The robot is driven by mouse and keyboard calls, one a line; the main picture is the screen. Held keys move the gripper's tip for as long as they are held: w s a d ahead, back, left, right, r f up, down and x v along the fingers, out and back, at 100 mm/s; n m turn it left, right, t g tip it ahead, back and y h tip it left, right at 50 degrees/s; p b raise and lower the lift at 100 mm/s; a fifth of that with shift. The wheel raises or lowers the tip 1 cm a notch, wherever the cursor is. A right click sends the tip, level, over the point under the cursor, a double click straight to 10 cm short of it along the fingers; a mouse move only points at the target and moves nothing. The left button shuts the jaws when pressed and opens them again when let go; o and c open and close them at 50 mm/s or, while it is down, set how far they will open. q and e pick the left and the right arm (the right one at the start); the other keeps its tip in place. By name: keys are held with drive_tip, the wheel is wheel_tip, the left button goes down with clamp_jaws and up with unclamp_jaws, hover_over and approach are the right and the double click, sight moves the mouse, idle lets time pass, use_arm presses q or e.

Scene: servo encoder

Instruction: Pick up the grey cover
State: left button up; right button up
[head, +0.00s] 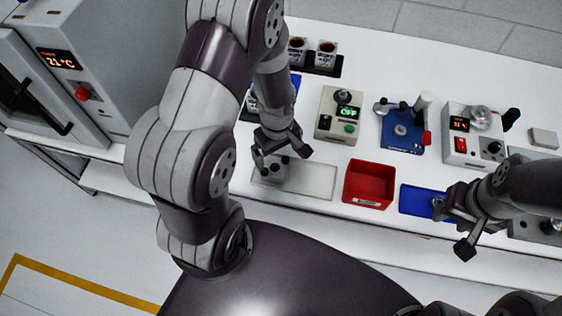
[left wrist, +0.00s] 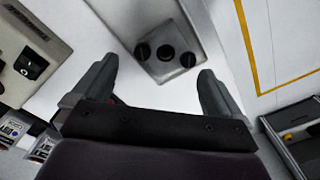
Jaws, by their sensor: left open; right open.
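A grey block with black round knobs (head: 271,178), which looks like the grey cover, sits at the left end of a pale flat plate (head: 310,184) near the table's front edge. In the left wrist view the grey block (left wrist: 168,68) shows several dark round parts, just beyond and between my fingertips. My left gripper (head: 279,148) is open above it, with its fingers apart; in the left wrist view the left gripper (left wrist: 155,82) holds nothing. Contact with the block cannot be told. My right gripper (head: 452,229) is open and empty by a blue mat (head: 416,201).
A red bin (head: 369,184) stands right of the plate. A large machine (head: 90,70) stands at the left.

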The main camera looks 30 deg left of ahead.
sight(275, 171)
use_arm(q)
drive_tip(key=shift+f, duration=0.45)
drive_tip(key=f, duration=0.1)
drive_tip(key=s+f, duration=0.1)
drive_tip(key=a+f+p, duration=0.1)
drive_tip(key=f, duration=0.1)
drive_tip(key=shift+s+f, duration=0.1)
drive_tip(key=shift+s, duration=0.1)
drive_tip(key=shift+w+d+f, duration=0.1)
drive_tip(key=shift+w+f, duration=0.1)
drive_tip(key=shift+f, duration=0.1)
drive_tip(key=shift+w+d+f, duration=0.1)
drive_tip(key=shift+w+d, duration=0.15)
drive_tip(key=shift+d, duration=0.05)
drive_tip(key=shift+s+a, duration=0.1)
drive_tip(key=shift+s, duration=0.1)
drive_tip(key=c, duration=0.8)
drive_tip(key=shift+a, duration=0.1)
use_arm(e)
drive_tip(key=shift+s+a+r, duration=0.25)
drive_tip(key=shift+a+r, duration=0.1)
drive_tip(key=shift+r, duration=0.1)
drive_tip(key=shift+s+a+r, duration=0.2)
drive_tip(key=shift+a+r, duration=0.1)
drive_tip(key=shift+r, duration=0.15)
drive_tip(key=shift+w, duration=0.1)
